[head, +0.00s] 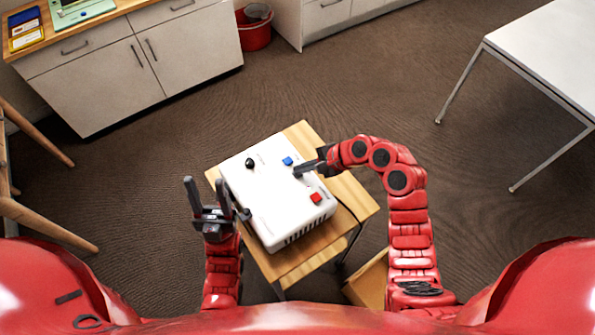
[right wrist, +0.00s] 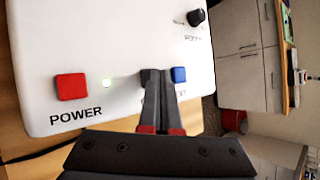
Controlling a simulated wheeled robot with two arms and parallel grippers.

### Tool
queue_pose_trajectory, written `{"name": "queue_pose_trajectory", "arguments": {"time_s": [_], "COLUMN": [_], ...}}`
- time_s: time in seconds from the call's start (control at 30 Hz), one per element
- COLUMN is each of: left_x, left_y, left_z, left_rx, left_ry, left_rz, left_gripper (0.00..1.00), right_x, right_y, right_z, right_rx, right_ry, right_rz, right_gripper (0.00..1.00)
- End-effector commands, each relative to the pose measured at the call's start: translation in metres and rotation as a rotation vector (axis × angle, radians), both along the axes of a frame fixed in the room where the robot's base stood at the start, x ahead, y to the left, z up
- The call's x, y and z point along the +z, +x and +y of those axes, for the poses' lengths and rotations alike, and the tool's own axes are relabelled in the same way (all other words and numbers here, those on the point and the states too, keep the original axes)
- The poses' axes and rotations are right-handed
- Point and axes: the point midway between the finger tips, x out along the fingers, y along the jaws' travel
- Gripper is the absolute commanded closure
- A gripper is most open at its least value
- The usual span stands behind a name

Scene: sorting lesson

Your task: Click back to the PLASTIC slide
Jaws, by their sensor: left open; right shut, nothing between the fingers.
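A white box-shaped device (head: 265,205) sits on a small wooden table (head: 300,268). Its top has a black knob (head: 250,163), a blue button (head: 287,161) and a red button (head: 316,197). My left gripper (head: 215,198) is open and empty at the device's left edge.
A white cabinet (head: 105,80) with a wooden top stands at the back left, a red bucket (head: 254,32) beside it. A white table (head: 555,50) is at the right. A cardboard box (head: 369,281) is on the floor by the small table. Open floor lies around it.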

Motion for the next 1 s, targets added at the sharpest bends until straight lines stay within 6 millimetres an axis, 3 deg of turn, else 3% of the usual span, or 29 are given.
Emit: {"name": "queue_pose_trajectory", "arguments": {"time_s": [0.37,0.73,1.0], "left_x": [0.001,0.02,0.021], "left_y": [0.0,0.0,0.0], "left_z": [0.0,0.0,0.0], "left_rx": [0.0,0.0,0.0], "left_ry": [0.0,0.0,0.0], "left_rz": [0.0,0.0,0.0], "left_gripper": [0.5,0.5,0.5], "right_x": [-0.001,0.016,0.016], "right_y": [0.0,0.0,0.0], "right_z": [0.0,0.0,0.0], "right_rx": [-0.001,-0.001,0.0], "right_ry": [-0.001,0.001,0.0], "right_rz": [0.001,0.002,0.001], "right_gripper": [1.0,1.0,1.0]}}
